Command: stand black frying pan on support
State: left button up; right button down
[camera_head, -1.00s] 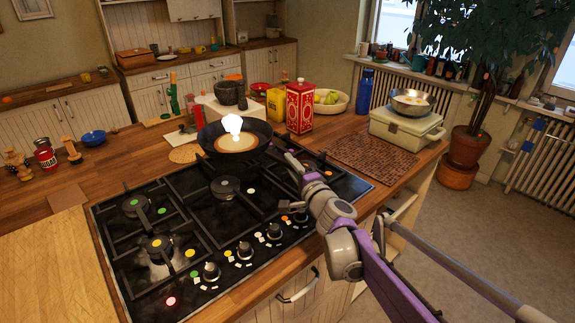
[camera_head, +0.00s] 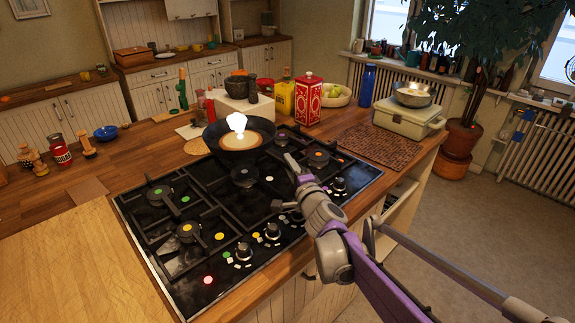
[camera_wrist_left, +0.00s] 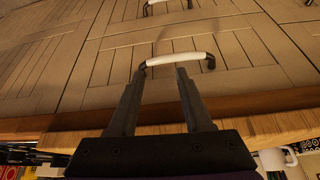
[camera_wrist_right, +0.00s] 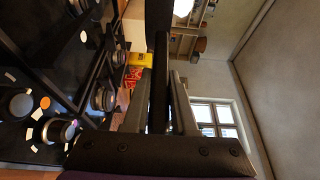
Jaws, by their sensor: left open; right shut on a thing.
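The black frying pan (camera_head: 262,128) is near the back left of the gas hob (camera_head: 170,259) in the head view, with its open side up. A pale brown disc and a bright white patch show inside it. My right gripper (camera_head: 290,165) is at the pan's right, shut on its handle. The dark handle (camera_wrist_right: 160,70) runs between the fingers of the right gripper in the right wrist view. The pan appears above the hob's back edge; contact underneath is hidden. My left gripper (camera_wrist_left: 157,78) is open and empty, facing a cabinet front with a white handle (camera_wrist_left: 180,59).
A white block (camera_head: 236,107) with a dark mortar (camera_head: 238,86), a red tin (camera_head: 307,103) and a yellow container (camera_head: 285,97) stand behind the hob. A brown mat (camera_head: 372,147) lies right. The front-left worktop is clear.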

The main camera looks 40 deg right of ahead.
jog(key=shift+d, duration=0.1)
dwell(0.3)
jog(key=shift+r, duration=0.1)
jog(key=shift+p, duration=0.3)
jog(key=shift+f+b, duration=1.85)
jog(key=shift+f, duration=2.55)
jog(key=shift+f+b, duration=0.3)
jog(key=shift+f, duration=0.35)
